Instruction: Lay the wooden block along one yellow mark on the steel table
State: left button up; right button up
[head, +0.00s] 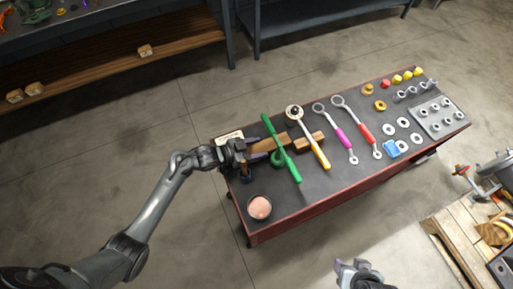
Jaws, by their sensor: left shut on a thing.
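My left gripper (252,150) is at the left end of the dark-topped tool cart, with its fingers around the near end of a wooden block (269,144). It looks shut on this block, though the fingers partly hide it. I cannot make out a yellow mark on a steel table in this view.
The red-sided cart (330,174) carries wrenches, washers, sockets and a bowl (259,207). A workbench with a wooden lower shelf (100,75) bears small blocks at upper left. A pallet (462,235) stands at lower right. The concrete floor between is clear.

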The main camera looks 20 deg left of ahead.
pick_arm(q)
jog(key=shift+f, duration=0.1)
jog(key=o, duration=1)
jog(key=shift+o, duration=0.2)
jog(key=shift+s+a+r, duration=0.3)
jog(key=shift+a+r, duration=0.05)
jog(key=shift+a, duration=0.05)
jog(key=p+v, duration=0.1)
jog(key=v, duration=1)
jog(key=shift+s, duration=0.1)
jog(key=shift+c, duration=0.2)
